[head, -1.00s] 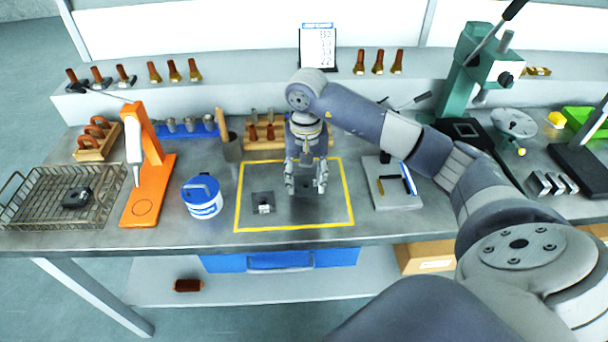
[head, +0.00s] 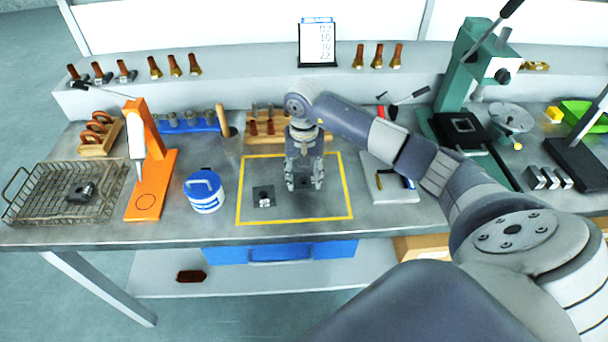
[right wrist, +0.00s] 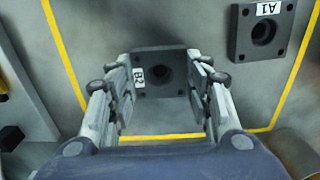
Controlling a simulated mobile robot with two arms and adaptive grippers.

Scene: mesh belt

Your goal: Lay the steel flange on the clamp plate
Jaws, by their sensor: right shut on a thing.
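A dark square steel flange (right wrist: 172,72) with a round centre hole and a B2 label sits between the fingers of my right gripper (right wrist: 158,98). The fingers lie along its two sides. In the head view my right gripper (head: 304,184) points down inside the yellow outline and mostly hides this flange. Whether it is clear of the table I cannot tell. A similar plate labelled A1 (right wrist: 264,30) lies apart from it; in the head view it is to the left (head: 263,196). Which thing is the clamp plate I cannot tell. My left gripper is out of view.
A blue-and-white tub (head: 205,194) stands left of the yellow outline, beside an orange stand (head: 153,190). A wire basket (head: 28,207) with a dark part is far left. A grey plate (head: 394,191) lies right, a green press (head: 462,75) behind it.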

